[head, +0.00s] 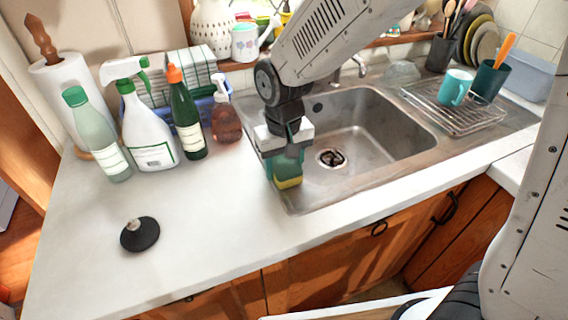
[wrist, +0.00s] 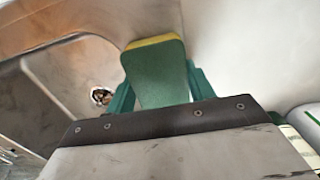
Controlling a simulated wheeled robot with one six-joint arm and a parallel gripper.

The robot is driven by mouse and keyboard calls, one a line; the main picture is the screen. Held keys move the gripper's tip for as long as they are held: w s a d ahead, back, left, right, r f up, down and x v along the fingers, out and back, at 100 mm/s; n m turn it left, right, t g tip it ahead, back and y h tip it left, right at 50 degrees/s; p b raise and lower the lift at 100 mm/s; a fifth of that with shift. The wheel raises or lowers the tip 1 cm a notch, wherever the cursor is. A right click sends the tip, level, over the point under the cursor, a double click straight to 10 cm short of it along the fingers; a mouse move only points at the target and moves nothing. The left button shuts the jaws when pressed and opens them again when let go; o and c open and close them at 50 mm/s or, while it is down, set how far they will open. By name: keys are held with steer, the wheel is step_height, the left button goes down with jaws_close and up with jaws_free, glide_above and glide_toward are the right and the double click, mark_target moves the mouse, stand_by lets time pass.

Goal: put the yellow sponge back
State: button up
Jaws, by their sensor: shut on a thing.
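The sponge (head: 289,178), yellow with a green face, is held upright between the fingers of my gripper (head: 282,160). In the head view it is at the left edge of the sink, above or near the rim; I cannot tell whether it touches. In the wrist view the sponge (wrist: 156,72) shows its green side with a thin yellow edge at the top, between the teal fingers. My gripper is shut on it and points down. The steel sink (head: 375,145) lies to its right, with the drain visible.
A black sink plug (head: 140,234) lies on the white counter (head: 200,215). Several bottles stand at the back left, beside a paper towel roll (head: 66,95). A wire rack (head: 455,112) with a turquoise mug (head: 455,88) stands right of the basin. The front counter is mostly clear.

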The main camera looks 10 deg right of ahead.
mark_target(283, 163)
steer(key=shift+f, duration=0.15)
steer(key=o, duration=0.9)
steer(key=shift+f, duration=0.1)
steer(key=shift+o, duration=0.2)
step_height(283, 163, up, 12)
steer(key=shift+r, duration=0.25)
steer(key=s+d+r+m, duration=0.1)
steer(key=s+d+r, duration=0.1)
steer(key=s+d, duration=0.3)
steer(key=s+d+r, duration=0.2)
steer(key=d, duration=0.5)
steer(key=s+d+m+t, duration=0.1)
steer(key=s+d+m, duration=0.1)
steer(key=s+d, duration=0.6)
steer(key=s, duration=0.4)
steer(key=shift+s+d+f, duration=0.3)
steer(key=shift+d+f, duration=0.05)
steer(key=shift+d, duration=0.05)
